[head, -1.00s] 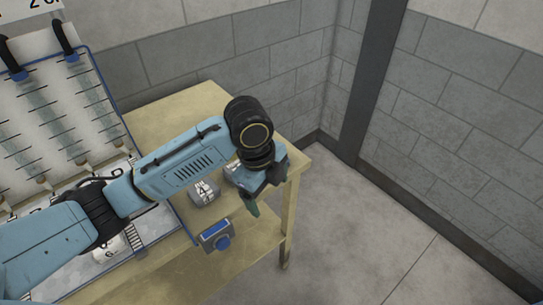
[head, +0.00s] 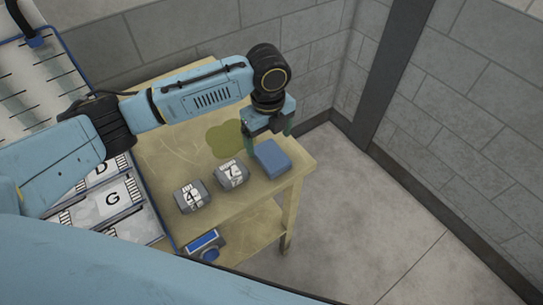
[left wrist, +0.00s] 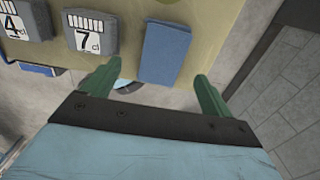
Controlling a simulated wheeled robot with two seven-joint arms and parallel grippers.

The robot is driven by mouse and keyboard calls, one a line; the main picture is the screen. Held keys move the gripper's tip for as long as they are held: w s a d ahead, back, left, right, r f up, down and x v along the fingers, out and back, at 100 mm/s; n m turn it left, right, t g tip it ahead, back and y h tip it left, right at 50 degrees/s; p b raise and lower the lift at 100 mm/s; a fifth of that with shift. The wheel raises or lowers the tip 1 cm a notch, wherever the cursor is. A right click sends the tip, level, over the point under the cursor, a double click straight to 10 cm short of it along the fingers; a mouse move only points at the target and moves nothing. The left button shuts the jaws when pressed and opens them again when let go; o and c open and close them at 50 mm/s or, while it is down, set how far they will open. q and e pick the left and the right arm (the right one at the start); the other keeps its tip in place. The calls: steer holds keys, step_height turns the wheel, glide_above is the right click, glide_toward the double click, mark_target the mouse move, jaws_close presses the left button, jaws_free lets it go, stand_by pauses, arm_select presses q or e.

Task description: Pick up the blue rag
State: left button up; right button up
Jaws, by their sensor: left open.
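The blue rag (head: 272,159) is a folded, flat rectangle near the right end of the wooden table (head: 240,215). It also shows in the left wrist view (left wrist: 165,52), between the fingertips in the picture. My left gripper (head: 268,139) is open and empty, with its green fingers pointing down just behind and above the rag. The fingers do not appear to touch it. In the left wrist view both fingers (left wrist: 158,70) are spread apart. My right gripper is not in view.
Two grey blocks, marked 4 (head: 191,197) and 7 (head: 231,174), sit left of the rag. An olive patch (head: 225,138) lies behind them. A lettered board (head: 115,200) stands left. Floor lies right of the table.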

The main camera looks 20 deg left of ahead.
mark_target(271, 154)
arm_select(q)
steer(key=shift+d+f, duration=0.1)
steer(key=shift+f, duration=0.5)
steer(key=f, duration=0.3)
steer(key=shift+w+d+f, duration=0.15)
steer(key=shift+d+f, duration=0.05)
steer(key=shift+f, duration=0.45)
steer(key=c, duration=1.1)
steer(key=shift+o, duration=0.2)
step_height(271, 154, up, 10)
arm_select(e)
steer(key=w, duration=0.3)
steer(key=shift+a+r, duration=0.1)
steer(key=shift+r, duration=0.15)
